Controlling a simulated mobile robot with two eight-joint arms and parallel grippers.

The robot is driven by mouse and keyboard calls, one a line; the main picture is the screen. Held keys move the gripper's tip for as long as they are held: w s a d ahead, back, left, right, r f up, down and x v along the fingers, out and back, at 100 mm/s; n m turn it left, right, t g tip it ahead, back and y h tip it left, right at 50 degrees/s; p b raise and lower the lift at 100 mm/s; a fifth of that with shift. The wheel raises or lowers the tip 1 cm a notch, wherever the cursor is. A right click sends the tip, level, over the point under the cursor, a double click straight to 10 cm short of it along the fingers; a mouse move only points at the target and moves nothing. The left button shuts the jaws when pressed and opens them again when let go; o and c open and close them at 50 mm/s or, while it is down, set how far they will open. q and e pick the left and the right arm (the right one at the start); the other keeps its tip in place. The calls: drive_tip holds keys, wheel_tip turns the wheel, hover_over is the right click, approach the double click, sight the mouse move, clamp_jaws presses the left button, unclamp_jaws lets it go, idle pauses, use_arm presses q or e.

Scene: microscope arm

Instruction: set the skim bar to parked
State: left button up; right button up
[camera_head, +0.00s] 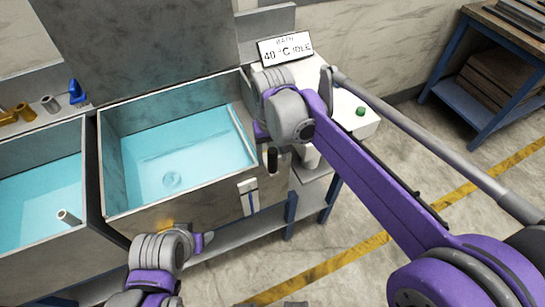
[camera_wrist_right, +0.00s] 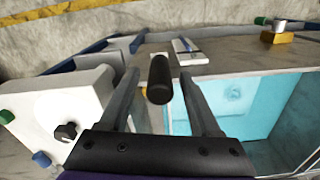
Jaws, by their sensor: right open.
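In the head view a pale skim bar (camera_head: 242,130) lies along the right inner wall of the right-hand tank (camera_head: 150,212). A black rounded handle (camera_head: 272,160) stands at that tank's right edge; whether it joins the bar is hidden by my arm. My right gripper (camera_wrist_right: 160,92) is open in the right wrist view, its fingers on either side of the black handle (camera_wrist_right: 160,76), with gaps at both sides. In the head view my right wrist hides most of these fingers. My left gripper (camera_head: 204,241) is at the lower left in front of the tank, its jaws unclear.
A white housing (camera_head: 345,125) with a green button (camera_head: 360,111) stands right of the tank. A plate with a blue mark (camera_head: 248,195) is on the tank's front. Another water-filled tank (camera_head: 90,232) is at left.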

drive_tip(key=shift+f, duration=0.55)
clamp_jaws()
idle(1.1)
